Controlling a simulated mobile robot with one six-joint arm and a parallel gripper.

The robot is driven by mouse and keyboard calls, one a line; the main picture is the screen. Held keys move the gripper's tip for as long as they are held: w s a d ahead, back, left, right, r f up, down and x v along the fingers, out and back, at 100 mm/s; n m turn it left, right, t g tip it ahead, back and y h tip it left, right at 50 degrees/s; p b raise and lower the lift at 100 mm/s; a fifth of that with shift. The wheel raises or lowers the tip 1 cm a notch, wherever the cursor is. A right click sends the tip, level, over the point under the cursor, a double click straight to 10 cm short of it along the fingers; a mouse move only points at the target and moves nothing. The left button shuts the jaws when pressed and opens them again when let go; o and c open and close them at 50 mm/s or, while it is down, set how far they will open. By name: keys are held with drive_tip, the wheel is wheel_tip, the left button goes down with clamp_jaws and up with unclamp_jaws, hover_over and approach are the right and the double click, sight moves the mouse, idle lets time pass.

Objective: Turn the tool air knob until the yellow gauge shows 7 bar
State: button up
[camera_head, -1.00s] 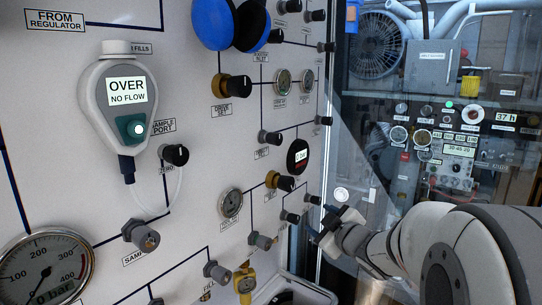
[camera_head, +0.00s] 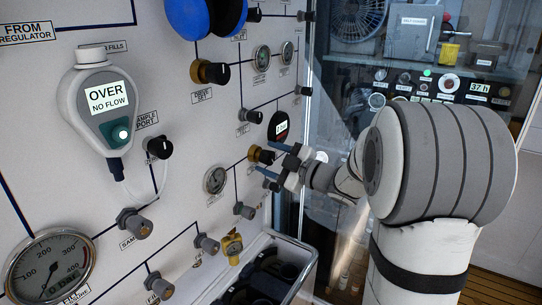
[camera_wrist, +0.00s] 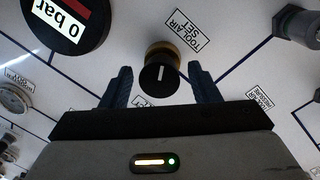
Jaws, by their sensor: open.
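The tool air knob (camera_wrist: 160,76) has a black cap on a brass base, with a white mark pointing straight up in the wrist view; its label (camera_wrist: 183,32) reads TOOL AIR SET. It also shows on the panel in the head view (camera_head: 259,154). My gripper (camera_wrist: 160,70) is open, with one dark blue finger on each side of the knob and visible gaps to both. In the head view my gripper (camera_head: 267,159) is at the panel by this knob. A round black gauge (camera_head: 279,125) reads 0 bar; its face shows a red band in the wrist view (camera_wrist: 68,22).
A small yellow fitting (camera_head: 232,244) with a dial sits low on the panel. A small pressure gauge (camera_head: 215,180) and a grey knob (camera_head: 244,210) are near my gripper. A DRIVE SET knob (camera_head: 209,72) is higher up. An open-topped bin (camera_head: 301,262) stands below.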

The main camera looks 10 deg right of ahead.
drive_tip(key=shift+w+a, duration=0.2)
drive_tip(key=shift+w, duration=0.05)
drive_tip(key=c, duration=0.9)
drive_tip(key=shift+m+p, duration=0.4)
drive_tip(key=shift+m, duration=0.4)
drive_tip(key=shift+c, duration=0.2)
drive_tip(key=o, duration=0.9)
drive_tip(key=shift+o, duration=0.2)
drive_tip(key=shift+s+d, duration=0.1)
